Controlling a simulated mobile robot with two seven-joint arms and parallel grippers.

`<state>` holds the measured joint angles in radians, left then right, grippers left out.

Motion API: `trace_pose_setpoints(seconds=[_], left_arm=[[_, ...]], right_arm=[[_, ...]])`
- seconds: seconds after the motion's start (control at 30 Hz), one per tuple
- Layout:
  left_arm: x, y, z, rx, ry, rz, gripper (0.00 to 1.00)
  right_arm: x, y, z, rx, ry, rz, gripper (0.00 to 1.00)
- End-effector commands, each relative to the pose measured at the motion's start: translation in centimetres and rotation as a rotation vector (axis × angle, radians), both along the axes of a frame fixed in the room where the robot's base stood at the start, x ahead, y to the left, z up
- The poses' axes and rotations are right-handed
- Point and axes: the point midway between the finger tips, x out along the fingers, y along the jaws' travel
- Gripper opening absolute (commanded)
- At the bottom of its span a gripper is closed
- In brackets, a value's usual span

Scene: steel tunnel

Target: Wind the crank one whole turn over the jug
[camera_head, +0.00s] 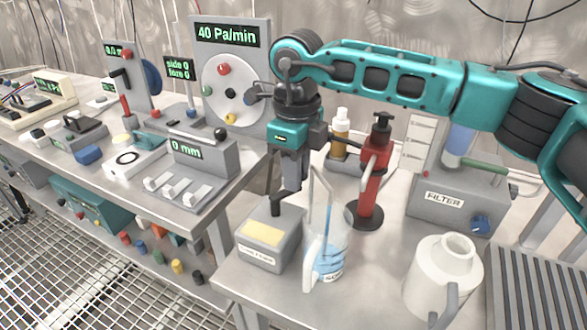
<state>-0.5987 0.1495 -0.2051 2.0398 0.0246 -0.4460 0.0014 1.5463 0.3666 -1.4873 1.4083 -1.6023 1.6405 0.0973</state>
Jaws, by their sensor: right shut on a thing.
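The clear jug (329,247) holds blue liquid and stands upright on the right bench, with a pale handle on its near left side. A pale, thin bent rod (318,170) rises above it. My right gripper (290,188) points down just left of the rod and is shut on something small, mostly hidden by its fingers. A dark upright piece (277,206) shows just below the fingers, above a grey box (259,252) with a yellow top panel. I cannot tell clearly which part is the crank. My left gripper is not in view.
A red dispenser with a black top (374,170) stands close behind the jug. A white jug-like vessel (436,280) is at right front, before the grey filter unit (459,203). A grey panel reading 40 Pa/min (263,66) stands behind my gripper. Some bench between the two jugs is clear.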

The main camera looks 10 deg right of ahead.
Motion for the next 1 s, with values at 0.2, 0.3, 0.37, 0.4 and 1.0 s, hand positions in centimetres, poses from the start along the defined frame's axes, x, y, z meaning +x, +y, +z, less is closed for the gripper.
trace_pose_setpoints(seconds=[0.2,0.3,0.37,0.4,1.0], left_arm=[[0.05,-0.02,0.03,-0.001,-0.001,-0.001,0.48],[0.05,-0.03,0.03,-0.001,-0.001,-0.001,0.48],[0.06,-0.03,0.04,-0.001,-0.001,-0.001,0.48],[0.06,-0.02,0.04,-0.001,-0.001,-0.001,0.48],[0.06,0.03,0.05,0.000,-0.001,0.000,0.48]], right_arm=[[-0.10,-0.16,0.09,0.001,-0.001,-0.041,0.00],[-0.12,-0.16,0.10,0.001,-0.001,-0.045,0.00],[-0.12,-0.16,0.10,0.001,-0.001,-0.046,0.00],[-0.12,-0.16,0.10,0.001,-0.001,-0.046,0.00],[-0.15,-0.10,0.02,0.000,0.000,-0.043,0.47]])
